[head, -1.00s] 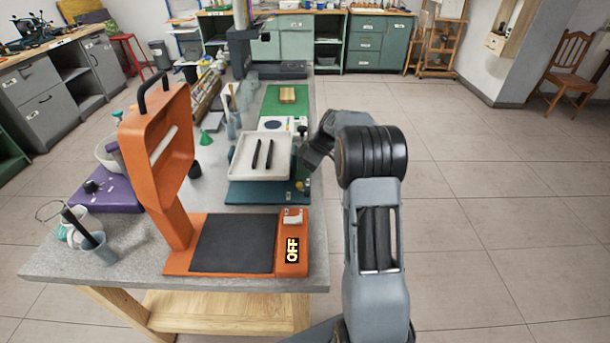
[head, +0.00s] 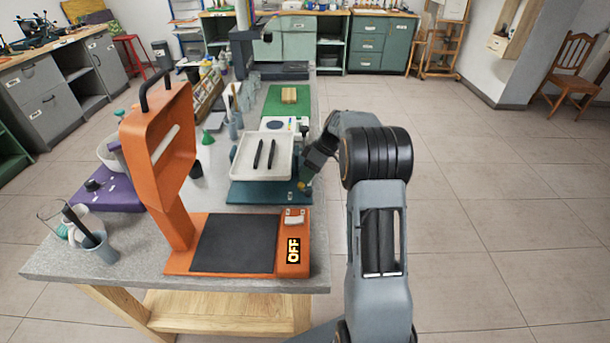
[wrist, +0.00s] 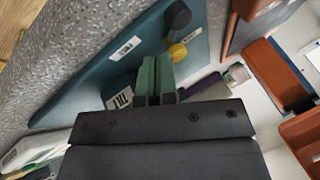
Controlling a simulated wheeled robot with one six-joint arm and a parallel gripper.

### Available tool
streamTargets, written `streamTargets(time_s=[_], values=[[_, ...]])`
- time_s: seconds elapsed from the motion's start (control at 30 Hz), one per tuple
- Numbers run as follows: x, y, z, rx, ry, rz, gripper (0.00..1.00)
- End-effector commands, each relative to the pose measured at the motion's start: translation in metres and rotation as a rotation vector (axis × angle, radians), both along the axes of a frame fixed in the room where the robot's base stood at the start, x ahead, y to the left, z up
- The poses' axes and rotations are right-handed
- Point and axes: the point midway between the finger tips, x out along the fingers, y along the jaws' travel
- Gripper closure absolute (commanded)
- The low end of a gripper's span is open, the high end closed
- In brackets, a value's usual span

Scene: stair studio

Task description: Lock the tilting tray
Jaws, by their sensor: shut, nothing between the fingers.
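The white tray (head: 247,172) sits on a teal base (head: 240,194) on the workbench and holds two black sticks. In the wrist view the teal base (wrist: 95,82) shows a white label, a dark rounded knob (wrist: 178,15) and a yellow knob (wrist: 177,52). A "TILT" label (wrist: 121,98) lies close to my fingers. My gripper (wrist: 157,78) is shut and empty, its fingers over the teal base, a little short of the yellow knob in the picture. In the head view my gripper (head: 304,183) is at the base's right edge; contact cannot be told.
An orange stand (head: 180,225) with a dark pad and an "OFF" sign stands at the near end of the bench. A purple board (head: 105,197) lies left, a green mat (head: 275,103) behind. Cups (head: 100,250) stand at the left edge.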

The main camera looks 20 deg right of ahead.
Motion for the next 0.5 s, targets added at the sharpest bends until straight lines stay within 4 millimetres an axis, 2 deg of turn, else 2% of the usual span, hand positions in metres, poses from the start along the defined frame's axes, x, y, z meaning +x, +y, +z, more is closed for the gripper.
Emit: streamTargets(time_s=[0.5], values=[[-0.0043, -0.0052, 0.0005, 0.0, 0.001, -0.001, 1.0]])
